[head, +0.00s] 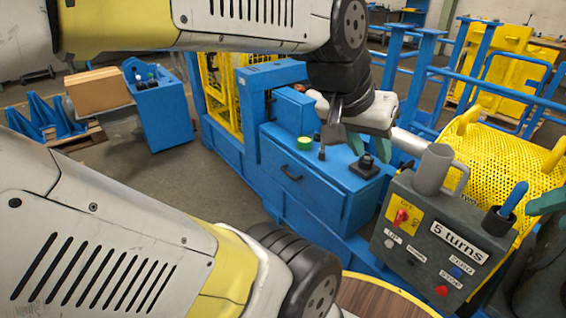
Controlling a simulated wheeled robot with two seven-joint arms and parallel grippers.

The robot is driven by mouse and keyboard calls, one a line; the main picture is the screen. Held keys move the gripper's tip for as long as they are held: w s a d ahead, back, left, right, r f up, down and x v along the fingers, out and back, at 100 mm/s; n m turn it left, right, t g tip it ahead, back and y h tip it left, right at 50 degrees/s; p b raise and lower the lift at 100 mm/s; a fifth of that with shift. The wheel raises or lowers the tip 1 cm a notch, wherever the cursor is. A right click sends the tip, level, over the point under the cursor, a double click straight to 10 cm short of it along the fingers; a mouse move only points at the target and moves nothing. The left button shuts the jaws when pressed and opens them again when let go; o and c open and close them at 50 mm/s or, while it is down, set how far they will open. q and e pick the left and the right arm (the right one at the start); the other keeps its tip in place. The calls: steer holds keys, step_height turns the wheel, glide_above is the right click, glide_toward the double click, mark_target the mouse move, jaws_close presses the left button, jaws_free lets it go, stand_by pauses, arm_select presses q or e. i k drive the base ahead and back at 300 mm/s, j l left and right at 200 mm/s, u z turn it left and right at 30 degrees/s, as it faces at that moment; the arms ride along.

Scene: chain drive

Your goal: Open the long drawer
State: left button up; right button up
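The blue drawer (311,191) is in the front of the blue machine cabinet, in the middle of the head view. It looks closed, and its dark handle (291,174) is on the left part of the front. My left gripper (334,130) is above the cabinet top, up and to the right of the handle and apart from it. Its grey fingers are seen partly edge-on, so their opening is unclear. I cannot make out my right gripper. Another arm link of mine covers the lower left and ends in black joints.
On the cabinet top are a green round item (304,143) and a black knob (366,162). A grey control box (436,232) with a mug (432,170) stands to the right, before a yellow mesh guard (500,160). Open floor (160,185) lies left of the cabinet.

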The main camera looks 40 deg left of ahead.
mark_target(328, 196)
steer(key=u, duration=1.2)
steer(key=i+j, duration=0.1)
steer(key=i, duration=0.45)
steer(key=i+j, duration=0.1)
steer(key=i, duration=0.45)
